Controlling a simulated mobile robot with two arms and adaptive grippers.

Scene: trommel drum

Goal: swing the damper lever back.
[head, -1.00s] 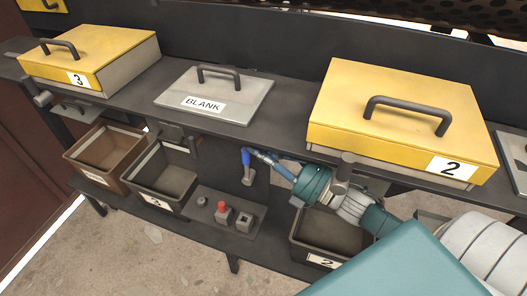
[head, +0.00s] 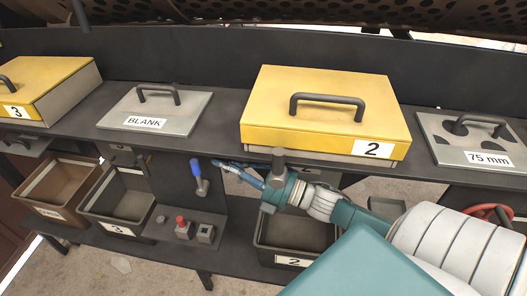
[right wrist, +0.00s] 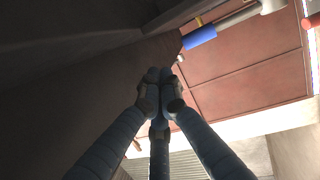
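The lever with a blue handle (head: 196,168), which I take for the damper lever, stands on the dark front panel below the shelf, its grey lower end beneath the handle. In the right wrist view its blue handle (right wrist: 200,37) shows above and right of my fingers. My right gripper (head: 217,163) is just right of the handle in the head view, with a small apparent gap. In the right wrist view the fingertips of my right gripper (right wrist: 158,88) are drawn together with nothing seen between them. My left gripper is out of view.
A yellow box marked 2 (head: 330,90) and a grey BLANK plate (head: 190,112) lie on the shelf above. Below are bin 3 (head: 103,186), bin 2 (head: 262,238), and a control plate with a red button (head: 182,222).

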